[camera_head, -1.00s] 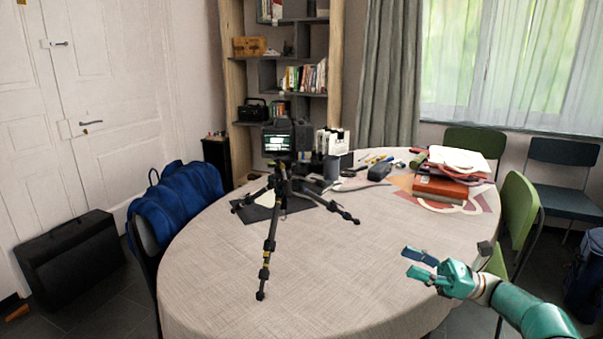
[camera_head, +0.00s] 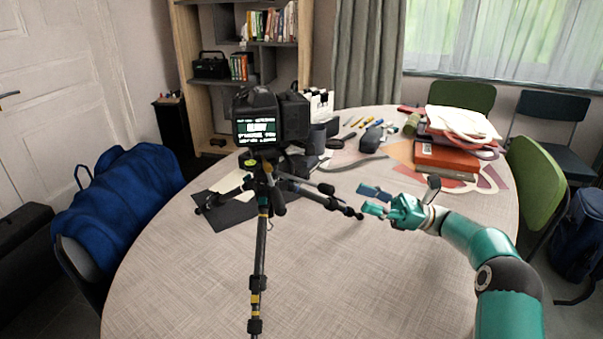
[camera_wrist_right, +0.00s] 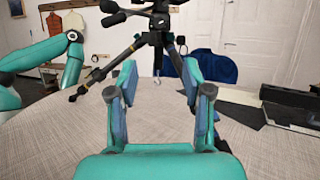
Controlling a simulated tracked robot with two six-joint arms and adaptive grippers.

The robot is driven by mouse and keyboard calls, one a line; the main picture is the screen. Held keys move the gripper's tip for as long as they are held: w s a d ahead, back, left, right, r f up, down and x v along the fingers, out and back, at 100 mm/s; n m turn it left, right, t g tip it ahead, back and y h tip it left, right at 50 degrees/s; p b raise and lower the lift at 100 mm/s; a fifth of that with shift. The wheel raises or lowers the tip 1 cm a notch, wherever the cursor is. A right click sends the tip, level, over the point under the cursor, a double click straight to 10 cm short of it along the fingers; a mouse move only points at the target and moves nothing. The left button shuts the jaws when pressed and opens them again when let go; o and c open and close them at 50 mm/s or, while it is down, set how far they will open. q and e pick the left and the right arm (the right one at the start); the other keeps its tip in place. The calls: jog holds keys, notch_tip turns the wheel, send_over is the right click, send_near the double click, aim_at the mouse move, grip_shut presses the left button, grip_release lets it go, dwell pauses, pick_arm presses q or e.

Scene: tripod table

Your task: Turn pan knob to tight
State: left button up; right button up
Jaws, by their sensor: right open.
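A black tripod (camera_head: 259,262) stands on the table with its legs spread and a camera (camera_head: 262,125) on top, its lit screen facing me. Its head and handles also show at the top of the right wrist view (camera_wrist_right: 156,38). I cannot single out the pan knob among the dark head parts. My right gripper (camera_head: 364,198) is open and empty, to the right of the tripod and near the end of one leg in the head view. In the right wrist view its two fingers (camera_wrist_right: 158,75) are apart, with the tripod beyond them. My left gripper is not visible.
The oval table (camera_head: 370,275) is clear at the front. A dark sheet (camera_head: 227,212) lies under the tripod. Books and papers (camera_head: 447,155) are stacked at the back right, beside pens and a dark case (camera_head: 371,139). A green chair (camera_head: 537,180) stands at right.

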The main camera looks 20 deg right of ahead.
jog(key=p+x, duration=0.1)
jog(key=x, duration=1.4)
jog(key=shift+a+p, duration=0.3)
jog(key=shift+p, duration=0.1)
jog(key=shift+w+r, duration=0.1)
jog(key=shift+r, duration=0.05)
grip_shut()
